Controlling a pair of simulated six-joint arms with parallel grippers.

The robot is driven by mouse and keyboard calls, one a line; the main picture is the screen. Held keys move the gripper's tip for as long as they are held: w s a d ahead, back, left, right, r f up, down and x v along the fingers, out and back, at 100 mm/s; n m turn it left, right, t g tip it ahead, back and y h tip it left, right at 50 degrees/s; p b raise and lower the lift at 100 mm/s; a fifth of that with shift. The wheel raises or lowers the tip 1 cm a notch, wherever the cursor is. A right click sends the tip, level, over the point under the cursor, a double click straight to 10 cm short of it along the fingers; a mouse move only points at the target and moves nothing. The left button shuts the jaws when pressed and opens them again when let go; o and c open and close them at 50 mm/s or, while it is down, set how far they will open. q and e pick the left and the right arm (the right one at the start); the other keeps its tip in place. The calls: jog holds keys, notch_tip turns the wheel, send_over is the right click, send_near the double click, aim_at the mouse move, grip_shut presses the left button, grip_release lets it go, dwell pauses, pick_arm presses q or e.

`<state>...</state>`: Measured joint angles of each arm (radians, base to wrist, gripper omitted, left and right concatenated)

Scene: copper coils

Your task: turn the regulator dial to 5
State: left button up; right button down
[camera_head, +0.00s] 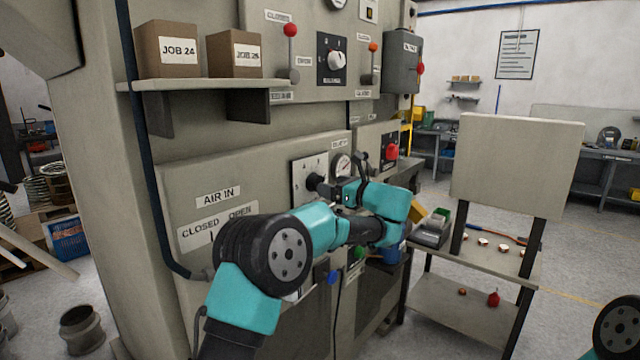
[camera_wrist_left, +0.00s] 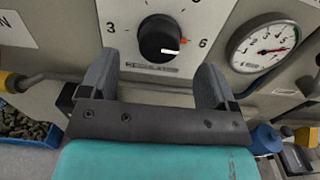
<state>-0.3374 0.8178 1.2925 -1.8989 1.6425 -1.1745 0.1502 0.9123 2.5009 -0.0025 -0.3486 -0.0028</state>
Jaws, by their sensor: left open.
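The regulator dial is a black round knob (camera_wrist_left: 160,38) on a white plate (camera_wrist_left: 140,12). A 3 shows to its left and a 6 to its right; other numbers are cut off. Its white pointer line points right, slightly down, toward the 6, with a small red mark beside it. In the head view the knob (camera_head: 314,182) shows just left of my left gripper (camera_head: 335,188). In the wrist view the open left fingers (camera_wrist_left: 157,78) stand on either side below the knob, with nothing seen between them. My right gripper is out of view.
A pressure gauge (camera_head: 342,165) sits right of the dial; it also shows in the wrist view (camera_wrist_left: 262,43). A red knob (camera_head: 392,152) is further right. A pipe (camera_wrist_left: 60,78) runs below the dial. A shelf with boxes (camera_head: 167,50) is above left.

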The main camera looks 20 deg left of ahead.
pick_arm(q)
jog(key=shift+x, duration=2.65)
jog(key=shift+c, duration=0.4)
jog(key=c, duration=0.8)
jog(key=shift+n, duration=0.4)
jog(key=n, duration=1.1)
jog(key=shift+s+a+f, duration=0.1)
jog(key=shift+s+f, duration=0.05)
jog(key=shift+s, duration=0.1)
